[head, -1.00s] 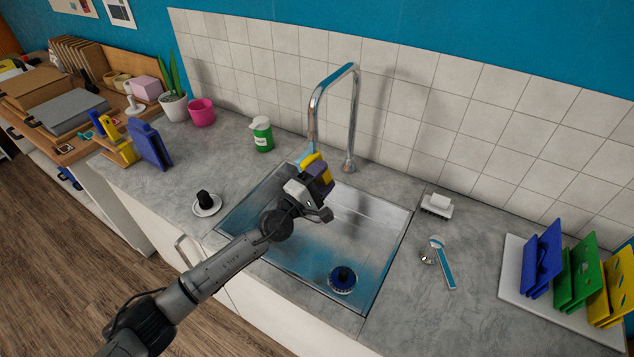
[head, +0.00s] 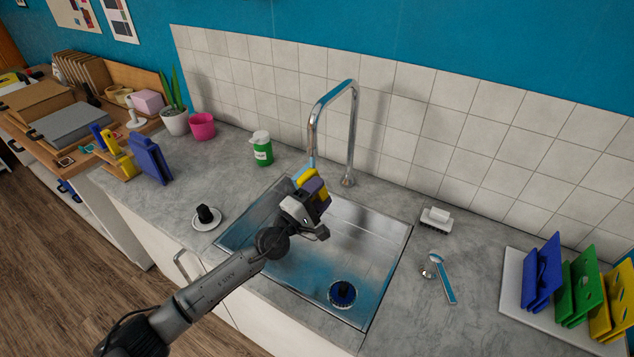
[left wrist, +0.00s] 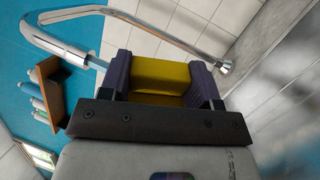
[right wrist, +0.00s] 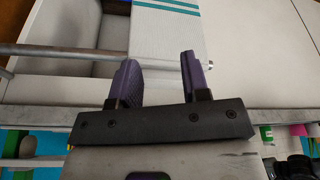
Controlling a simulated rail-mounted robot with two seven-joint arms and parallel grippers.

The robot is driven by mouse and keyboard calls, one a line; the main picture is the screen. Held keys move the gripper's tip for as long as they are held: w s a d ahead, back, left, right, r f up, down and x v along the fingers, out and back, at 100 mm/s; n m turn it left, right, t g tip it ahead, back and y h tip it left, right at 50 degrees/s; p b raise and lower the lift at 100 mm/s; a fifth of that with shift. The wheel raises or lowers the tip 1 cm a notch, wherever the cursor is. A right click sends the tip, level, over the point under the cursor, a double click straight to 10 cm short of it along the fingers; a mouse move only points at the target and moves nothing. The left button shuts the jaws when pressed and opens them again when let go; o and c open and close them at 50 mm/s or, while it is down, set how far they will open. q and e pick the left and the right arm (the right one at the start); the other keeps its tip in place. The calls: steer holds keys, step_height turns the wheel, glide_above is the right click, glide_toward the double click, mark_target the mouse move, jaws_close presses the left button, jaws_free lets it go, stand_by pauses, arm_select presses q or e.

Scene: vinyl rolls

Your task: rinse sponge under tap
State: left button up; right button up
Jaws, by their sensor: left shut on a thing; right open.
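A yellow sponge (head: 307,178) is held in my left gripper (head: 312,186), over the back-left part of the sink. In the left wrist view the sponge (left wrist: 160,78) sits between the two purple fingers, which are shut on it. The chrome tap (head: 350,120) arches over from the sink's back edge, and its spout end is right beside the sponge. A light-blue streak (head: 302,172) shows below the spout, next to the sponge; I cannot tell if it touches. My right gripper (right wrist: 158,75) is open and empty, seen only in the right wrist view.
A green bottle (head: 262,150) and black-knobbed brush (head: 205,214) stand left. A soap dish (head: 436,218), a blue-striped tool (head: 444,278) and a coloured board rack (head: 515,290) stand right.

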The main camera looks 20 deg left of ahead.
arm_select(q)
steer(key=s+a+p, duration=0.2)
steer(key=s+a, duration=0.1)
steer(key=s, duration=0.2)
steer(key=shift+s, duration=0.4)
stand_by(0.3)
stand_by(1.3)
steer(key=s+a+r+p, duration=0.2)
steer(key=s+r, duration=0.3)
steer(key=r, duration=0.1)
steer(key=shift+s+a, duration=0.15)
steer(key=shift+a, duration=0.25)
stand_by(0.3)
steer(key=shift+n, duration=0.3)
